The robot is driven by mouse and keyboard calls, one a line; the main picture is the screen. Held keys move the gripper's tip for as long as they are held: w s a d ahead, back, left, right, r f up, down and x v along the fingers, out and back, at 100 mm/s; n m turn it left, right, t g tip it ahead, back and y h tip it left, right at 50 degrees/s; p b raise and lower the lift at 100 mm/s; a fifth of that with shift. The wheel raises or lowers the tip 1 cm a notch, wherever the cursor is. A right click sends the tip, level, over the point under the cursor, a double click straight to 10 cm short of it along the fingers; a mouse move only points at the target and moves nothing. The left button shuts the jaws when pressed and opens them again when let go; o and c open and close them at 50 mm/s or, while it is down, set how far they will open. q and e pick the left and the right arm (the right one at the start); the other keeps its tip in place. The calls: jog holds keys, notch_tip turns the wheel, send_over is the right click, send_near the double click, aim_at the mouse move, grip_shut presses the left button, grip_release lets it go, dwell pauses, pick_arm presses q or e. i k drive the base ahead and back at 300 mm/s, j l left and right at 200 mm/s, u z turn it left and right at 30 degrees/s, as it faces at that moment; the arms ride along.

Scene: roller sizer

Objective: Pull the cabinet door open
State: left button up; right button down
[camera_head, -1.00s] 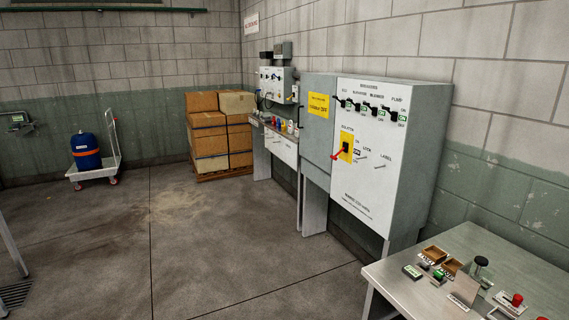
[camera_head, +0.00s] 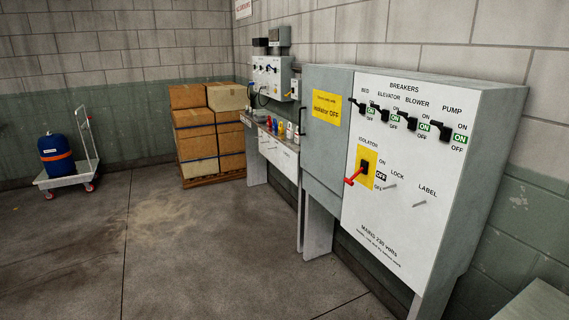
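The grey cabinet (camera_head: 450,175) stands against the right wall on legs. Its white front panel (camera_head: 420,215) carries several black breaker switches under the word BREAKERS, and a red isolator handle (camera_head: 354,177) on a yellow plate, beside the word OFF. To the left of this panel is a plain grey door (camera_head: 322,150) with a yellow label (camera_head: 327,108) reading "Isolator OFF". The door looks shut, and a dark upright handle (camera_head: 300,118) shows near its left edge. Neither of my grippers is in view.
A metal table corner (camera_head: 540,305) is at the lower right. A bench with bottles (camera_head: 275,145) stands beyond the cabinet, with stacked boxes (camera_head: 195,135) behind. A trolley (camera_head: 68,178) with a blue drum (camera_head: 57,156) is at the far left. The floor in front is clear.

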aim_at(325, 111)
jog(key=i, duration=1.1)
jog(key=i+j+z, duration=0.1)
jog(key=i, duration=1)
jog(key=i+j, duration=0.1)
jog(key=i, duration=1)
jog(key=i+z, duration=0.25)
